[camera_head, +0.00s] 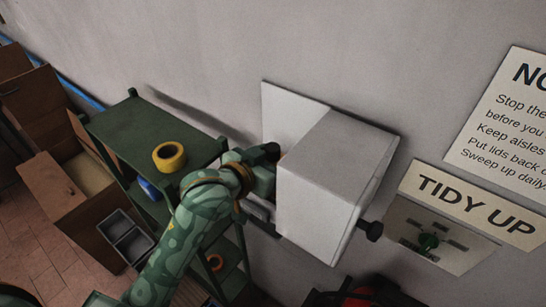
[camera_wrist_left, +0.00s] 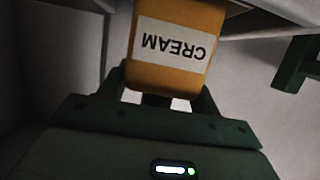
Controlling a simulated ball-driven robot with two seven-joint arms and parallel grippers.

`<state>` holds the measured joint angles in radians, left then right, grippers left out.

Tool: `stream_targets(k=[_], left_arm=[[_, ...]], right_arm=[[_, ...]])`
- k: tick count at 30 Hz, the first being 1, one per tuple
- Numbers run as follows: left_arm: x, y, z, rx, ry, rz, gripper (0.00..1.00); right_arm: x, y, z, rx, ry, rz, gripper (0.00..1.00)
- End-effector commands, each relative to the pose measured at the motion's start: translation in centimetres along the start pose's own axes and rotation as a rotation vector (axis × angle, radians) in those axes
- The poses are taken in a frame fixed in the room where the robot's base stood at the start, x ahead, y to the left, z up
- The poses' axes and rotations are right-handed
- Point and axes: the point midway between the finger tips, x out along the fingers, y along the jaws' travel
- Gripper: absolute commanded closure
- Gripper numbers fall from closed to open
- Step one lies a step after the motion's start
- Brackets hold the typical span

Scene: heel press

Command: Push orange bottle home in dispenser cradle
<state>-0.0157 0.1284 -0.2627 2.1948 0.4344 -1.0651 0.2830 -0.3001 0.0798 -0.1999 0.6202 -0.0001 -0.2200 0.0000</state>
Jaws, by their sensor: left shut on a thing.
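The orange bottle (camera_wrist_left: 175,70) shows in the left wrist view with a white label that reads CREAM, upside down in the picture. My left gripper (camera_wrist_left: 160,98) is shut on its near end, with a dark finger on each side. In the head view my left gripper (camera_head: 270,165) is at the left side of the white dispenser housing (camera_head: 325,180), which is fixed to the wall. The housing hides most of the bottle there. The bottle's far end runs out of the wrist picture, so its seat in the cradle cannot be seen. My right gripper is not in view.
A green shelf rack (camera_head: 150,125) with a yellow tape roll (camera_head: 169,156) stands left of the dispenser, close to my left arm. A black knob (camera_head: 371,230) sticks out at the housing's lower right.

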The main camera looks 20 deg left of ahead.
Motion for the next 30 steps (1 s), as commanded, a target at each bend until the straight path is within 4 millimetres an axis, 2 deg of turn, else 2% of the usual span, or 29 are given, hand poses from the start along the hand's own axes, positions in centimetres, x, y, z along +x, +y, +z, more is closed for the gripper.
stream_targets(k=[10, 11, 13, 14, 19, 20, 21, 30], left_arm=[[0.11, 0.08, 0.52, -0.001, -0.011, 0.002, 0.64], [0.12, 0.08, 0.54, -0.001, -0.012, 0.002, 0.34], [0.12, 0.07, 0.53, 0.000, -0.012, 0.001, 0.14], [0.11, 0.07, 0.50, 0.000, -0.011, 0.001, 0.11], [0.09, 0.04, 0.37, 0.000, -0.008, 0.001, 0.11], [0.10, 0.04, 0.46, 0.000, -0.010, 0.001, 0.08], [0.10, 0.03, 0.43, 0.000, -0.010, 0.001, 0.00], [-0.02, 0.02, -0.01, 0.000, -0.005, 0.000, 0.00]], right_arm=[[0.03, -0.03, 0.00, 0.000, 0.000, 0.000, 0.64], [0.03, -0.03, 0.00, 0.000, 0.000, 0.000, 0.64], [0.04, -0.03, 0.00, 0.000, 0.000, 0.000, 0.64], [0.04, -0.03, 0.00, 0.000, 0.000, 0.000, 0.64], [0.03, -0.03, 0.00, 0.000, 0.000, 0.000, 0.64], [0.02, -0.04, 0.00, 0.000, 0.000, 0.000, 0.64], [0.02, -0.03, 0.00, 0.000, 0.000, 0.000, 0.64], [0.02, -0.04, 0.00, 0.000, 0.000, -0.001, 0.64]])
